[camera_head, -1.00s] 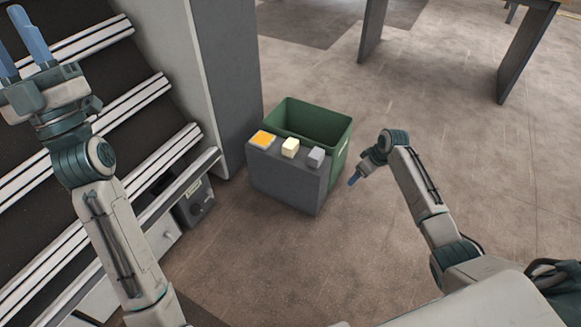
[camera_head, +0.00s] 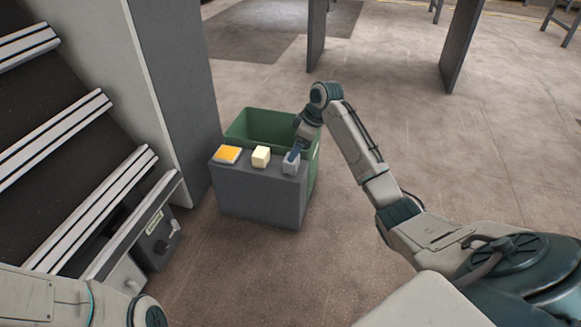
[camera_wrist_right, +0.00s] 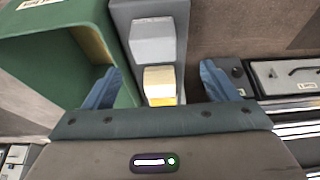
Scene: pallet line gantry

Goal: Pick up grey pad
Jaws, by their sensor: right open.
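The grey pad (camera_head: 290,168) is a small light grey block at the right end of a dark grey stand (camera_head: 262,200). It also shows at the top of the right wrist view (camera_wrist_right: 152,40), beyond the fingertips. My right gripper (camera_head: 294,154) is over the pad's end of the stand, and a blue finger partly covers the pad. In the right wrist view its two fingers (camera_wrist_right: 158,72) are apart with nothing gripped. The cream block (camera_wrist_right: 159,80) appears between them. Contact with the pad cannot be told. My left gripper is out of view.
A cream block (camera_head: 261,157) and an orange-topped pad (camera_head: 228,154) share the stand. A green open bin (camera_head: 255,118) stands directly behind it. A grey cabinet wall and slanted rails (camera_head: 85,210) are at left.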

